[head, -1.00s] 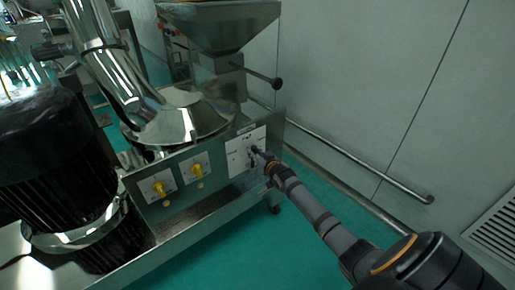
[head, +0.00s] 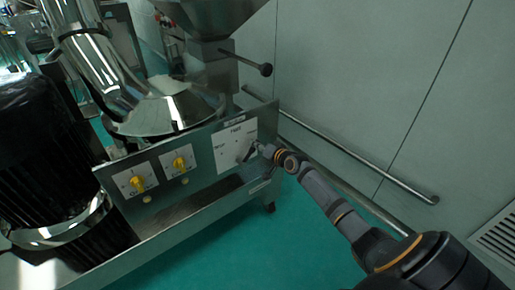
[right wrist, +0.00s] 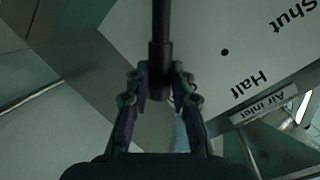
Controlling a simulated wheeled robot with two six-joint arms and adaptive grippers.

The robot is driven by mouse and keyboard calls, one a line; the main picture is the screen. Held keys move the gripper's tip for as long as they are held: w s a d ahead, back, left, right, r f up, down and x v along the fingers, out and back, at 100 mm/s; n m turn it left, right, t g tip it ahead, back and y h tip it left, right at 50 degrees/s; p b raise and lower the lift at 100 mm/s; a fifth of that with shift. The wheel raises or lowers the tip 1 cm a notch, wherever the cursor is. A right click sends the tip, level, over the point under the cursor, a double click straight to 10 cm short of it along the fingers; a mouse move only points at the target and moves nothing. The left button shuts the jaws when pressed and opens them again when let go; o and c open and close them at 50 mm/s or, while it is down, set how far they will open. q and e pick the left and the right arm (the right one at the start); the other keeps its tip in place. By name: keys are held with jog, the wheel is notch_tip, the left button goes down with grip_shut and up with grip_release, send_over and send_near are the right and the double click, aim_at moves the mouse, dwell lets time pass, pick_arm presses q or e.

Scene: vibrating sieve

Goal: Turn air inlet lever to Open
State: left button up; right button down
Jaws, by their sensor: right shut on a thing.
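The air inlet lever (head: 245,153) sits on the white label plate (head: 227,155) at the right end of the machine's front panel. My right gripper (head: 260,149) is at the lever's outer end. In the right wrist view the dark lever bar (right wrist: 160,50) runs down between the fingers of my right gripper (right wrist: 159,83), which are shut on it. The plate shows there upside down, with "Shut", "Half" and "Air inlet" readable. The "Open" mark cannot be made out, so the lever's exact setting is unclear. My left gripper is out of view.
Two yellow knobs (head: 137,182) (head: 179,163) are on the panel left of the lever plate. A rod with a black ball (head: 265,70) juts out above. A wall rail (head: 350,158) runs behind my right arm. Green floor (head: 232,240) is clear in front.

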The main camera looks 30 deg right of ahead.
jog(key=shift+f, duration=0.2)
dwell(0.3)
jog(key=c, duration=1.1)
grip_release()
jog(key=shift+d, duration=0.1)
jog(key=shift+c, duration=0.2)
jog(key=shift+r, duration=0.1)
jog(key=v, duration=0.7)
jog(key=shift+s, duration=0.3)
